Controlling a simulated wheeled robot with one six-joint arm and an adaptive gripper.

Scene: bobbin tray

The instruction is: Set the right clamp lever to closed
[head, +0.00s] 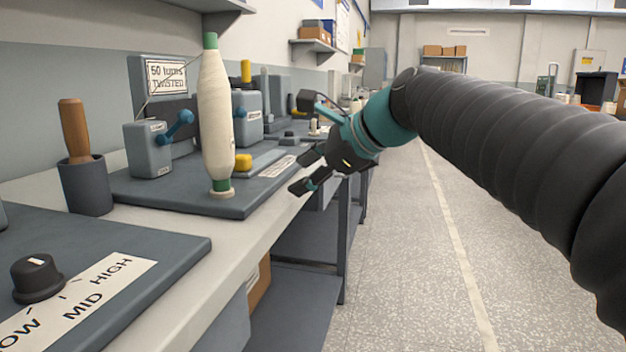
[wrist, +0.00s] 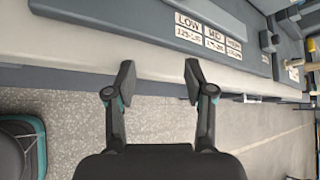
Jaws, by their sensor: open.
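A grey clamp block (head: 248,117) with a blue lever (head: 240,113) stands right of the tall cream bobbin in the head view. The bobbin partly hides this lever, so I cannot tell its setting. A second grey clamp block (head: 150,150) stands left of the bobbin, with its blue lever (head: 179,124) sticking out up and right. My gripper (head: 304,172) is open and empty, out past the bench's front edge to the right of both blocks. In the wrist view my gripper (wrist: 158,80) points at the bench edge, with nothing between its fingers.
The bobbin (head: 216,120) stands upright on the grey board (head: 150,190). A yellow knob (head: 243,162) is beside it. A wooden-handled tool (head: 74,130) stands in a cup (head: 86,187) at left. A black dial (head: 37,277) is in front. The aisle floor (head: 400,270) is clear.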

